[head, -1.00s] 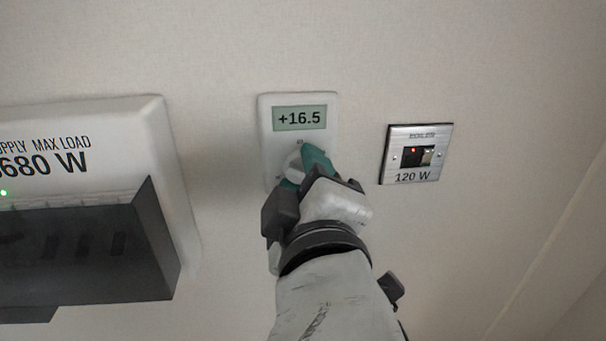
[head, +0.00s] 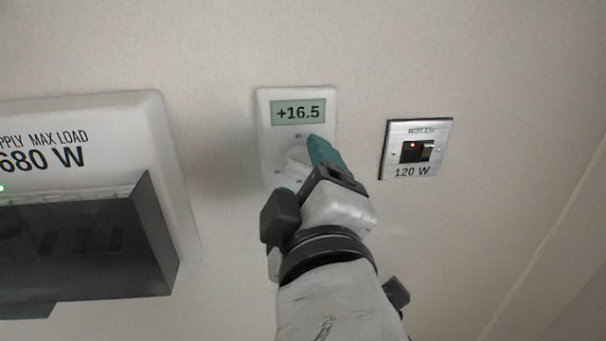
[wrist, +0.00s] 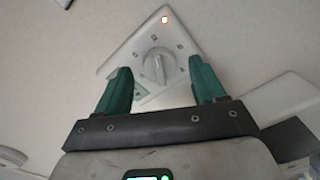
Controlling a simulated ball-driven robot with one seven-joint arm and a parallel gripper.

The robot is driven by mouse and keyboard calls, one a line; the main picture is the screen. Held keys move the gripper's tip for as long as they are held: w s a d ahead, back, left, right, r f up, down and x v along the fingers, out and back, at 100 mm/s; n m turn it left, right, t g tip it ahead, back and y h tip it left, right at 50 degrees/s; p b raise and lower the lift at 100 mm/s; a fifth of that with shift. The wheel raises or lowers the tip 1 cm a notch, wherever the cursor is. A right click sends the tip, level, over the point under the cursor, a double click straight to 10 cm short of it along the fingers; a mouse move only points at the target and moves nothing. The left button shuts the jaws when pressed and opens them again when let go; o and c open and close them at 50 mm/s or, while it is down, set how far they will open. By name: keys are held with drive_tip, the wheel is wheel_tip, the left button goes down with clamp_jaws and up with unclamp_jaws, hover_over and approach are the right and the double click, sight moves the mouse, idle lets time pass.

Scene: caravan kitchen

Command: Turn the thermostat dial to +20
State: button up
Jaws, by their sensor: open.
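The white thermostat (head: 266,150) is on the wall, and its display (head: 298,112) reads +16.5. Its round white dial (head: 295,157) is below the display, partly hidden by my gripper in the head view. In the wrist view the dial (wrist: 157,66) shows with a raised grip bar, between and beyond my fingertips. My gripper (wrist: 163,80) has two green fingers spread wide, with nothing between them. In the head view my gripper (head: 301,165) is just in front of the dial's lower right. The fingers appear apart from the dial.
A metal boiler switch plate (head: 416,172) marked 120 W, with a red light, is on the wall to the right. A large white supply box (head: 120,125) with a dark cover (head: 100,245) juts out at the left. The wall above the thermostat is clear.

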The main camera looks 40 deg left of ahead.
drive_tip(key=p+v, duration=0.5)
drive_tip(key=v, duration=0.4)
drive_tip(key=shift+s+d, duration=0.2)
idle(0.4)
drive_tip(key=w+d+f+m+g+h+b, duration=0.1)
drive_tip(key=w+d+f+m+h, duration=0.25)
drive_tip(key=d+f, duration=0.35)
drive_tip(key=w+d+f+m+h+b, duration=0.1)
drive_tip(key=w+d+f+m+h, duration=0.2)
drive_tip(key=d+f, duration=0.5)
drive_tip(key=w+d+f+m+g+h+b, duration=0.1)
drive_tip(key=d+f+m+h, duration=0.3)
drive_tip(key=f, duration=0.6)
drive_tip(key=s+d+f+m+g+h+b, duration=0.1)
drive_tip(key=s+d+f+m+g, duration=0.3)
drive_tip(key=s+d+f, duration=0.5)
drive_tip(key=s+d+f+m+g+h+b, duration=0.1)
drive_tip(key=s+d+f+m+g, duration=0.3)
drive_tip(key=s+d+f+m, duration=0.4)
drive_tip(key=s+d+f+h, duration=0.1)
drive_tip(key=d+f, duration=0.4)
drive_tip(key=d, duration=0.1)
drive_tip(key=shift+d+f+g+b, duration=0.3)
drive_tip(key=shift+d, duration=0.1)
